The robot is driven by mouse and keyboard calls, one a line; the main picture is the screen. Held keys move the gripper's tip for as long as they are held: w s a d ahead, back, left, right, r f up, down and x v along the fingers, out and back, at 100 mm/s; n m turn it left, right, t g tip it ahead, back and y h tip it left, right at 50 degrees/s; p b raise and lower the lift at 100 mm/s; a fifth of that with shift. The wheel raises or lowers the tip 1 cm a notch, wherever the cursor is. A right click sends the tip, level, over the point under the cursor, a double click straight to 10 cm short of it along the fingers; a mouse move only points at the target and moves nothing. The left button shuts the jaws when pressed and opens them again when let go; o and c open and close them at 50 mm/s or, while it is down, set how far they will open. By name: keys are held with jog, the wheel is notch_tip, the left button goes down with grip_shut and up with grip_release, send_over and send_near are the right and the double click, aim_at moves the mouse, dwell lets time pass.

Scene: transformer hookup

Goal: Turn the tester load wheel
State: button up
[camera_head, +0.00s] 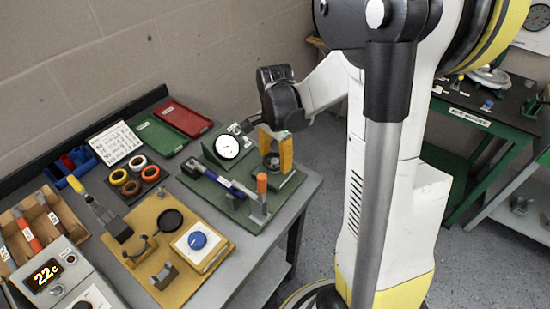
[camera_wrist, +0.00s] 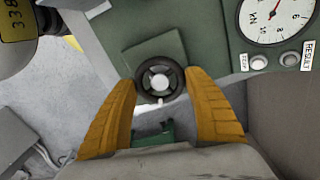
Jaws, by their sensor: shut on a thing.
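The tester load wheel is a small dark spoked handwheel (camera_wrist: 160,80) on a green block, seen in the middle of the wrist view. In the head view the wheel (camera_head: 272,161) is partly hidden between the fingers. My gripper (camera_head: 275,147) reaches down over it at the right end of the tester. Its two yellow fingers, with the grip centre at the wheel (camera_wrist: 161,98) in the wrist view, are closed on opposite sides of the rim. The tester's white dial gauge (camera_head: 228,147) stands to the left of my gripper; the dial (camera_wrist: 275,24) shows with a thin red needle.
Red and green trays (camera_head: 185,118) lie behind.

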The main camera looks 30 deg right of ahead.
aim_at(275, 160)
jog(key=o, duration=1.2)
notch_tip(275, 160, up, 12)
dwell(0.9)
